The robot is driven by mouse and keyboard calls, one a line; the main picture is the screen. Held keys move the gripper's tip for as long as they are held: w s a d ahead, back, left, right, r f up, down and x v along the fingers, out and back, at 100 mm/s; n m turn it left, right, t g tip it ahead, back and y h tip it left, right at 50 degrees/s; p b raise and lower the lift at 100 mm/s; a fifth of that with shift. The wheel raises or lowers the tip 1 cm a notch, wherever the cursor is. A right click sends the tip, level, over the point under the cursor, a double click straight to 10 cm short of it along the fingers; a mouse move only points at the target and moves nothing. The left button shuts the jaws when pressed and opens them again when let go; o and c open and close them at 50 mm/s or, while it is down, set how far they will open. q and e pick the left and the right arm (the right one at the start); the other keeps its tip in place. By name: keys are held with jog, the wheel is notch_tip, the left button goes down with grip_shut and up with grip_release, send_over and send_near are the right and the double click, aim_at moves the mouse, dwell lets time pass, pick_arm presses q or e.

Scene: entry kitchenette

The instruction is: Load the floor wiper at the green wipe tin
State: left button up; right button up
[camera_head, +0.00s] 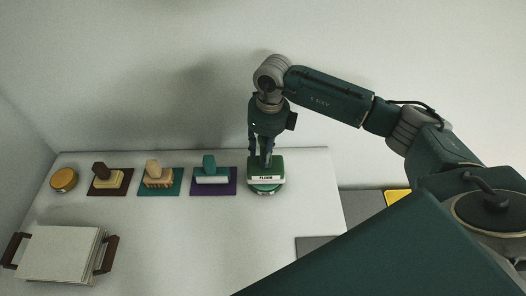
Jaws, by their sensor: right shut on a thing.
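The floor wiper (278,165) is a dark green block with a white band lettered "FLOOR" on its front. The green wipe tin (265,190) is a round green shape directly below it, mostly hidden by the wiper. The wiper appears upright and at or just over the tin; I cannot tell whether they touch. My right gripper (265,156) points down from above and is shut on the wiper at its top. My left gripper is not in view.
Left of the tin stand a teal-handled tool (210,170) on a purple mat, a wooden brush (157,174) on a teal mat, a brown-handled brush (108,177) on a brown mat, and an orange-yellow tin (64,180). A brown-handled tray (110,255) bears a pale stack. The counter's front middle is clear.

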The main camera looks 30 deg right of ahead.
aim_at(263, 138)
jog(key=shift+f+b, duration=0.45)
jog(key=shift+b, duration=0.05)
dwell(1.5)
jog(key=shift+r+p, duration=0.55)
jog(key=shift+r, duration=0.2)
jog(key=shift+r+p, duration=1.55)
jog(key=shift+r, duration=1.25)
